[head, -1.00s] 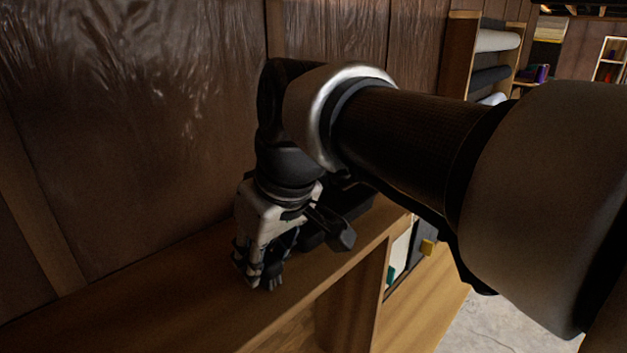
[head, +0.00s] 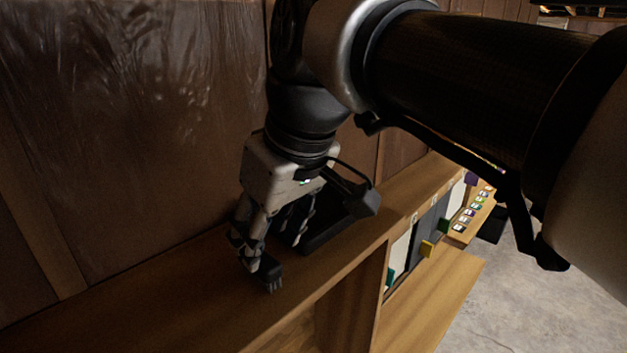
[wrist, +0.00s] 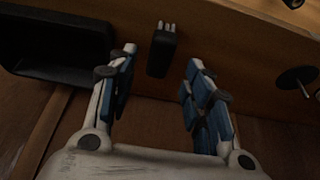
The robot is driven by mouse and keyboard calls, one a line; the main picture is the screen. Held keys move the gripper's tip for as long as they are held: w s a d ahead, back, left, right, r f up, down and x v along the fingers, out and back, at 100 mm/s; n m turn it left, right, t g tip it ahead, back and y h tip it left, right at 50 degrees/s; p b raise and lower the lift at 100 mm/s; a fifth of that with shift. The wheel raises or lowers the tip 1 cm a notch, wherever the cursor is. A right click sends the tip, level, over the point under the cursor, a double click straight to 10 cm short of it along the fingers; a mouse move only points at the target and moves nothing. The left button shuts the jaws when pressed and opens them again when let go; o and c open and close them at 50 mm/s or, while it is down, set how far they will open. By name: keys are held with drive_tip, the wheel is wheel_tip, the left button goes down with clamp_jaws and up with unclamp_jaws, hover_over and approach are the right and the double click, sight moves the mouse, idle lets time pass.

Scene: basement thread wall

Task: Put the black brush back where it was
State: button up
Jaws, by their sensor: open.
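The black brush (head: 270,274), a small dark block with several short pale prongs at one end, rests on the wooden ledge. Its prongs point toward the ledge's front edge. In the wrist view the brush (wrist: 162,52) lies between and beyond the fingertips, with clear space on both sides. My gripper (head: 268,252) is open and empty, pointing down over the ledge just behind the brush. In the wrist view my gripper (wrist: 161,62) shows both fingers spread apart. One finger partly hides the brush's rear end in the head view.
A black tray (head: 322,238) lies on the ledge (head: 180,310) to the right of my gripper. A dark round object (wrist: 297,80) shows at the right in the wrist view. The wall stands close behind. The ledge is clear to the left. Cards and coloured tabs sit lower right.

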drive_tip(key=v, duration=0.5)
drive_tip(key=s+d+f+m+h, duration=0.1)
drive_tip(key=s+d+f+m, duration=0.4)
drive_tip(key=d+f, duration=0.5)
drive_tip(key=s+d+f+m+t+h, duration=0.1)
drive_tip(key=s+d+f+m, duration=0.4)
drive_tip(key=d+f, duration=0.5)
drive_tip(key=shift+s+d+f+t+h, duration=0.3)
drive_tip(key=shift+s+f+h, duration=0.4)
drive_tip(key=shift+s+f, duration=0.2)
drive_tip(key=shift+f, duration=0.15)
wheel_tip(320, 180, down, 26)
drive_tip(key=b, duration=2.6)
drive_tip(key=shift+f, duration=0.15)
